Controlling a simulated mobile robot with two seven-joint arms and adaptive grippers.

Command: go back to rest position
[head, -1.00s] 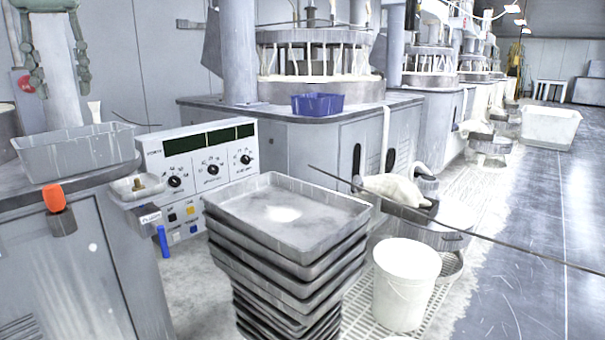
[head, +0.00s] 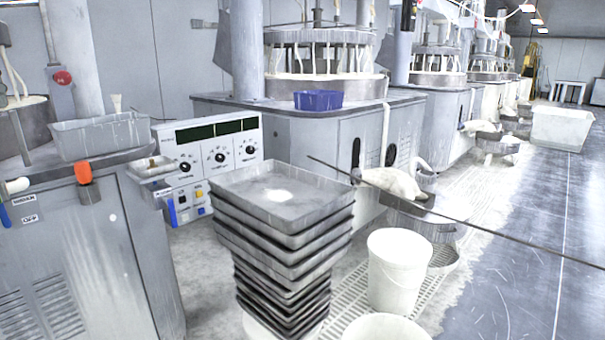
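Neither of my grippers shows in the head view, and neither arm can be made out. The task line names no object. The view looks over a workshop with polishing machines. A stack of grey trays (head: 282,196) stands in the middle foreground, its top tray empty apart from a bright patch. What my grippers hold, if anything, is hidden from this view.
A control panel (head: 212,155) stands behind the trays. A grey bin (head: 100,136) sits on the left cabinet (head: 85,260). A blue basket (head: 318,100) rests on a machine. White buckets (head: 397,270) stand right of the trays.

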